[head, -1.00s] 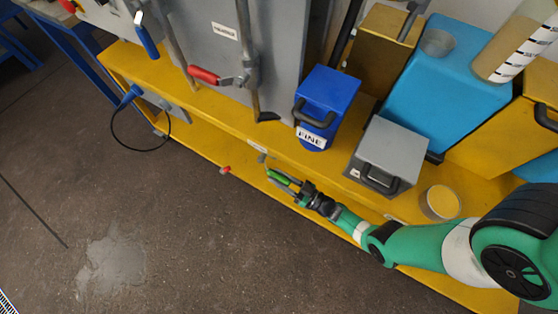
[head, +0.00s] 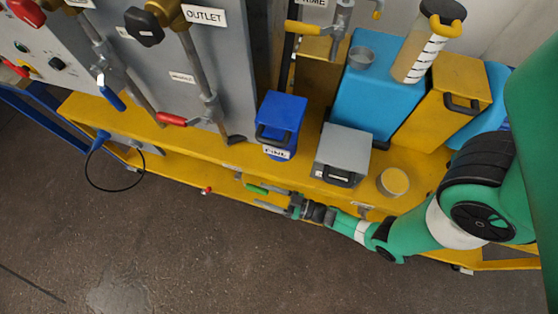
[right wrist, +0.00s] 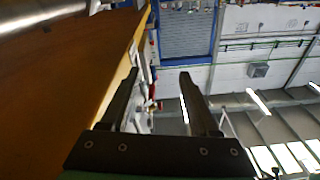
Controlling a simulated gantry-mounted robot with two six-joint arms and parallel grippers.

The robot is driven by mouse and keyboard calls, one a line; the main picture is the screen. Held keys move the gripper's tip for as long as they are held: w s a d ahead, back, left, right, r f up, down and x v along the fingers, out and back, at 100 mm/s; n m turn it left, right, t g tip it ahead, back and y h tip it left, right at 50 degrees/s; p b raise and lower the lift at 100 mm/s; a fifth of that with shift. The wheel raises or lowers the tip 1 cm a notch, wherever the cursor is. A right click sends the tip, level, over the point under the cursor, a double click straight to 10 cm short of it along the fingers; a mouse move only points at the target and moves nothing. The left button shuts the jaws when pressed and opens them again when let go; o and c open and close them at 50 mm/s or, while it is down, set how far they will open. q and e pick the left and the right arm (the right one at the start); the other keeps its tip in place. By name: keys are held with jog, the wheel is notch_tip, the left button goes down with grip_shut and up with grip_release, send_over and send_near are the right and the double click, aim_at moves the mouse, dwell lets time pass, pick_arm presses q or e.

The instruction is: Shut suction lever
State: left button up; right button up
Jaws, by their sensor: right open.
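No label I can read says suction, so I cannot tell for sure which lever is meant. A green lever handle (head: 262,188) sits low at the front of the yellow frame. My right gripper (head: 274,200) is open beside it in the head view, fingers pointing left; whether they touch or straddle it I cannot tell. In the right wrist view the two dark fingers (right wrist: 163,80) are apart, with no lever seen between them. A red lever (head: 172,119) and a blue lever (head: 111,98) are on pipes at the grey panels. My left gripper is out of view.
A blue canister (head: 284,112) and a grey canister (head: 343,148) stand on the yellow shelf (head: 225,152). An open yellow-filled cup (head: 392,181) is near my right arm. A blue tank and a measuring cylinder (head: 424,50) stand behind. The floor in front is free.

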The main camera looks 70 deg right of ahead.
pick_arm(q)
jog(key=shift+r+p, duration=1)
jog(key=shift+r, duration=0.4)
pick_arm(e)
jog(key=s+a+r, duration=0.3)
jog(key=s+a, duration=0.1)
jog(key=s, duration=0.2)
jog(key=shift+a, duration=0.4)
